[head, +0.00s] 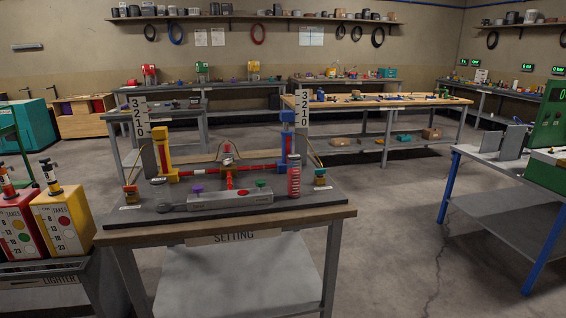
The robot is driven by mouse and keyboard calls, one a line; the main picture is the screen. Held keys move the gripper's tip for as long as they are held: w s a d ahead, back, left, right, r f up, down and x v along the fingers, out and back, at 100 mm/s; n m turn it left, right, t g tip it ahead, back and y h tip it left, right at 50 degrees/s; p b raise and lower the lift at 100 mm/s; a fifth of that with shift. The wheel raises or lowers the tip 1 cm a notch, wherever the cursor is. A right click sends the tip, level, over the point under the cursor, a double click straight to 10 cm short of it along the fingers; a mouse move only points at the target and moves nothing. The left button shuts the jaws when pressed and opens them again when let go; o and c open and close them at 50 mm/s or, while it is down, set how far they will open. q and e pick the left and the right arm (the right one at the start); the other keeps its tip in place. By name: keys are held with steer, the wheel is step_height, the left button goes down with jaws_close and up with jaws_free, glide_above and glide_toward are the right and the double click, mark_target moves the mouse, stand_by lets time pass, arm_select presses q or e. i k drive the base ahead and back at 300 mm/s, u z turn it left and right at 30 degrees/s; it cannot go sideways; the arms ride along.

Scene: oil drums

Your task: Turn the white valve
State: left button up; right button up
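A grey panel (230,198) in front carries a purple knob (197,188) and a green knob (261,183). Neither of my grippers is in view.
A red coil (294,181) stands at the table's right. A metal table (510,190) with a green unit (549,170) is at the right. The floor between (395,230) is clear.

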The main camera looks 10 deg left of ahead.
mark_target(228, 163)
steer(key=z, duration=0.55)
steer(key=i, duration=0.5)
steer(key=u, duration=1.15)
steer(key=i, duration=1.05)
steer(key=u, duration=1.1)
